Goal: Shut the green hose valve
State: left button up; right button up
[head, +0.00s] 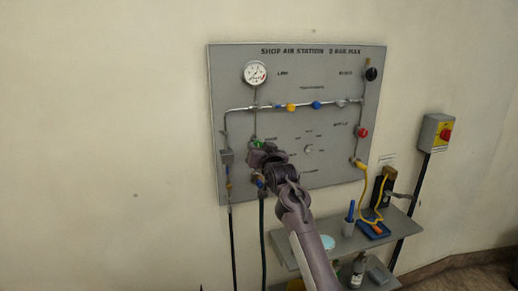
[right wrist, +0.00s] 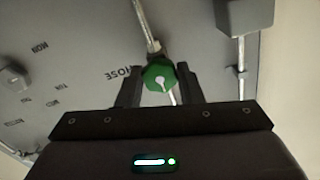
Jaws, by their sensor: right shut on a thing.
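The green hose valve (head: 255,143) is on the lower left of the grey wall panel, largely hidden in the head view by my right gripper (head: 260,150). In the right wrist view, the green knob (right wrist: 153,73) has a white pointer mark, and the word HOSE appears beside it. The two dark fingers of my right gripper (right wrist: 159,85) are on either side of the knob and shut on it. My left gripper is not in view.
The grey panel (head: 230,75) carries a gauge (head: 255,73), a pipe with coloured knobs, and a red knob (head: 361,132). Below right are shelves (head: 290,254) with a cup and a blue tray (head: 373,229). A switch box (head: 431,128) is on the right wall.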

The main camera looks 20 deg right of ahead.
jog(key=shift+f, duration=0.1)
dwell(0.3)
jog(key=o, duration=1)
jog(key=shift+c, duration=0.2)
jog(key=shift+s, duration=0.1)
jog(key=s+b, duration=0.2)
jog(key=s, duration=0.5)
jog(key=shift+s+a+b, duration=0.25)
jog(key=shift+s+b, duration=0.05)
